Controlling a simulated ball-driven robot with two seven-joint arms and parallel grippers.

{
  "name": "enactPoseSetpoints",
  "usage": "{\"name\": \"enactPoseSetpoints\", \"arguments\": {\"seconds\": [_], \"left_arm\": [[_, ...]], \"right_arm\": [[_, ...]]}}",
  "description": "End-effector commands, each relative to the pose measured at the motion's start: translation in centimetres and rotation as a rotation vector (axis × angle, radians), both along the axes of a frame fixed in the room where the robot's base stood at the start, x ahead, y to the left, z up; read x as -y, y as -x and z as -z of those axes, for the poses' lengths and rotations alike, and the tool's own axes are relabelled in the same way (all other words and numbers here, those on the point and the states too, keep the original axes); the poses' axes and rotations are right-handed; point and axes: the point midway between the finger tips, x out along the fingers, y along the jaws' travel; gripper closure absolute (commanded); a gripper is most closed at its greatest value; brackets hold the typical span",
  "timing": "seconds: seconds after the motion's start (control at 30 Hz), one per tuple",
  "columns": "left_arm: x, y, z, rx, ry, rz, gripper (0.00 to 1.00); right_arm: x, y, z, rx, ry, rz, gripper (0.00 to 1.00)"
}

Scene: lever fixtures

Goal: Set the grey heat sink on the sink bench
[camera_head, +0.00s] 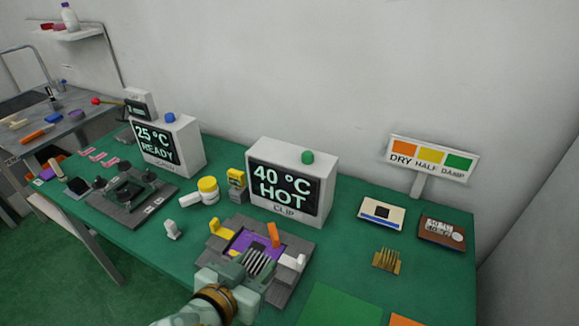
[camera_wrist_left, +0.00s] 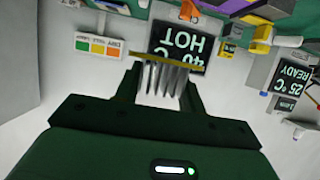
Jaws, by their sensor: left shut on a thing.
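The grey heat sink (camera_head: 259,263), with upright fins, is between the fingers of my left gripper (camera_head: 248,275). In the left wrist view my left gripper (camera_wrist_left: 166,95) is shut on the heat sink (camera_wrist_left: 163,80), whose fins meet a thin yellowish edge. In the head view it is in front of or over the near part of a grey fixture (camera_head: 290,285) with a purple middle and yellow, orange and white levers. I cannot tell whether it touches the fixture. No bench is labelled as the sink bench. My right gripper is out of view.
A box (camera_head: 290,185) reading 40 °C HOT stands behind the fixture. A gold finned heat sink (camera_head: 387,259) and two boards lie to the right. A second dark fixture (camera_head: 130,195) and a 25 °C READY box (camera_head: 167,145) stand left. A yellow-lidded jar (camera_head: 208,189) stands between.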

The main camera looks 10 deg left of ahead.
Motion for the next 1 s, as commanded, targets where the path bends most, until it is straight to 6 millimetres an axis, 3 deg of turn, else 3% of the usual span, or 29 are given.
{"name": "enactPoseSetpoints", "arguments": {"seconds": [0.1,0.3,0.43,0.77,0.87,1.0], "left_arm": [[-2.6,-0.6,-0.9,0.004,0.001,-0.074,0.84],[-8.0,-2.3,-5.5,0.006,0.006,-0.258,0.84],[-9.9,-3.0,-7.9,0.005,0.003,-0.325,0.84],[-10.0,-3.3,-8.4,0.0,-0.002,-0.329,0.84],[-9.1,-3.3,-8.5,0.001,-0.003,-0.271,0.84],[-5.9,-3.3,-8.9,0.004,-0.005,-0.081,0.84]], "right_arm": [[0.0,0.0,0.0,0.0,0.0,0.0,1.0],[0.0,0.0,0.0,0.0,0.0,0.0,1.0],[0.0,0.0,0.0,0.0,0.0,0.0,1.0],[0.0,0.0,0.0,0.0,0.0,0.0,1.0],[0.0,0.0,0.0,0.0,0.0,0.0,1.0],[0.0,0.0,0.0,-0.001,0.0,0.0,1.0]]}}
